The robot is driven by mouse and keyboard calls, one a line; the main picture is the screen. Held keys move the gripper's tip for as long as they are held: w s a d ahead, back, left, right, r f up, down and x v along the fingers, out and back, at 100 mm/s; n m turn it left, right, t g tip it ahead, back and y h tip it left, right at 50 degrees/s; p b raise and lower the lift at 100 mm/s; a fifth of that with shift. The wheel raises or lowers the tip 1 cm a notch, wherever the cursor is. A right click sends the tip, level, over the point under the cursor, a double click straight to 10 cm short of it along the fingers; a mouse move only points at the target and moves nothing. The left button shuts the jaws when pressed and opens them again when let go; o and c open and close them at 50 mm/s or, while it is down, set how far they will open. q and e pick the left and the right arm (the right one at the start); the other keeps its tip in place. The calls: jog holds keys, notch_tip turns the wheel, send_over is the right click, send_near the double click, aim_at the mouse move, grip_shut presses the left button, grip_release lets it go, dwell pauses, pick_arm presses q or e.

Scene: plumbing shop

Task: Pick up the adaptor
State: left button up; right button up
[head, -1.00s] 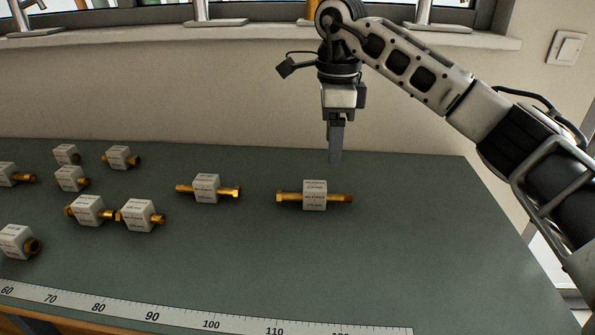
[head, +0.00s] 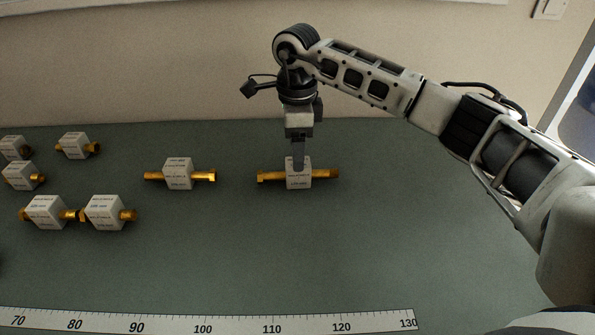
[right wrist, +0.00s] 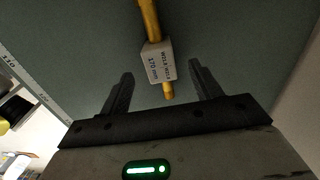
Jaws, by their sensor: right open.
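The adaptor at the right end of the group is a brass fitting with a white labelled block (head: 298,182) around its middle. Brass ends stick out left and right. My right gripper (head: 298,166) is over this block in the head view, its fingers covering part of it. In the right wrist view the white block (right wrist: 158,62) and its brass ends lie ahead of and between the two spread fingers of my right gripper (right wrist: 160,82). The gripper is open and holds nothing. My left gripper is not in view.
Another labelled brass fitting (head: 179,174) lies to the left, with several more (head: 105,212) farther left. A white ruler strip (head: 240,325) runs along the front of the green table (head: 400,250). The table's right part is clear. A wall (head: 180,70) stands behind.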

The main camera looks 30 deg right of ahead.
aim_at(294, 180)
notch_tip(294, 180, down, 5)
jog(key=shift+p, duration=0.45)
jog(key=c, duration=1.2)
jog(key=shift+r, duration=0.2)
